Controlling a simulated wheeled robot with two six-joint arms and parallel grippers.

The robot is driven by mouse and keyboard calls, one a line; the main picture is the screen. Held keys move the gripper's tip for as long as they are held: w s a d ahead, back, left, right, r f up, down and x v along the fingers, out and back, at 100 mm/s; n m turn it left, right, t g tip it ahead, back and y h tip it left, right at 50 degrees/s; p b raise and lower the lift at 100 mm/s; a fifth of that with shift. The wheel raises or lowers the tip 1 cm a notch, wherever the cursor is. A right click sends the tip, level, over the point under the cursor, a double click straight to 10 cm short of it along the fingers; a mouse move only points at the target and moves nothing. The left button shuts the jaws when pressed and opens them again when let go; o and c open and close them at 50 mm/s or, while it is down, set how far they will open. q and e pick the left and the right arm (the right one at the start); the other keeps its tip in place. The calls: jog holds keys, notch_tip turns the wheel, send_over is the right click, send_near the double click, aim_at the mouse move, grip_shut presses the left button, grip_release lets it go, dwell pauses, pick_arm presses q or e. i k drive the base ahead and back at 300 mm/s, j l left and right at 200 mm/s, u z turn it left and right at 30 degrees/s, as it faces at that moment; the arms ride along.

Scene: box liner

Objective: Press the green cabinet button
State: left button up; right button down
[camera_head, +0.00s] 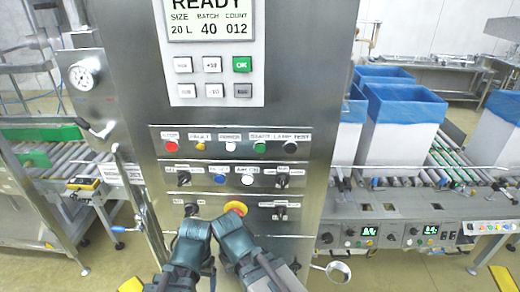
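The green button (260,147) sits in the upper button row of the grey metal cabinet (290,60), between a white button (231,147) and a dark knob (290,147). Its label is too small to read surely. My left gripper (197,226) and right gripper (229,224) are close together in front of the lowest panel row, below the green button and apart from it in the picture. I cannot tell whether their fingers are open or shut. Nothing hides the green button.
A red button (171,147) and a yellow one (200,146) share its row. A yellow-ringed red knob (236,208) is just above my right gripper. A green OK key (242,64) is on the display panel. Conveyors with blue-lined boxes (402,120) stand right.

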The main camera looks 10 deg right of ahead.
aim_at(260, 148)
jog(key=k+j+z, duration=0.1)
jog(key=z, duration=0.25)
jog(key=k+z, duration=0.35)
jog(key=k+l+z, duration=0.1)
jog(key=z, duration=0.25)
jog(key=k+u, duration=0.2)
jog(key=i+z, duration=0.2)
jog(key=k, duration=0.1)
